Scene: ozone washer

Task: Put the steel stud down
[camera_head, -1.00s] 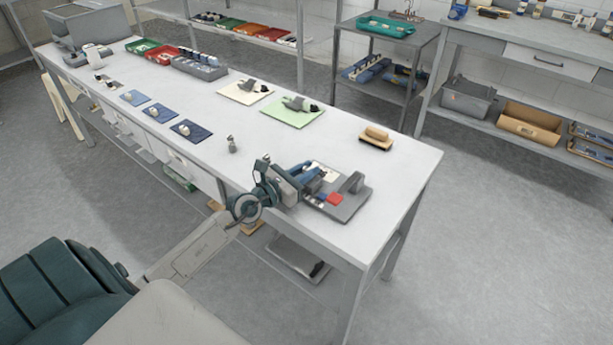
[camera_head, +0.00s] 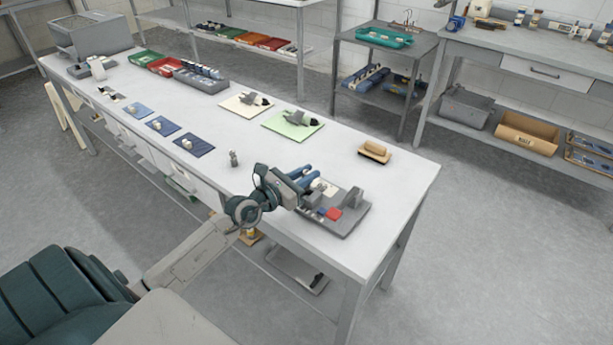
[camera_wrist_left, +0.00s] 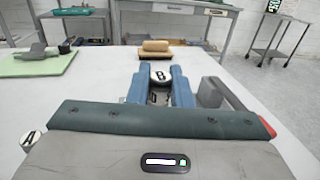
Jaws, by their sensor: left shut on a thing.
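My left gripper (camera_head: 309,177) is at the grey fixture board (camera_head: 357,217) near the table's right end. In the left wrist view its two blue fingers (camera_wrist_left: 160,88) are closed around a small piece with a pale, round top and a dark mark, which I take to be the steel stud (camera_wrist_left: 159,75). The piece is between the fingertips, over or at the board; whether it touches the board is hidden. The board carries a red block (camera_head: 334,213) and a grey upright block (camera_head: 352,196). My right gripper is not in view.
A small grey metal piece (camera_head: 234,159) stands on the table left of my gripper. Blue mats (camera_head: 194,144), a green mat (camera_head: 293,126) with a grey part, and a wooden-handled brush (camera_head: 375,152) lie farther back. The table between them is clear.

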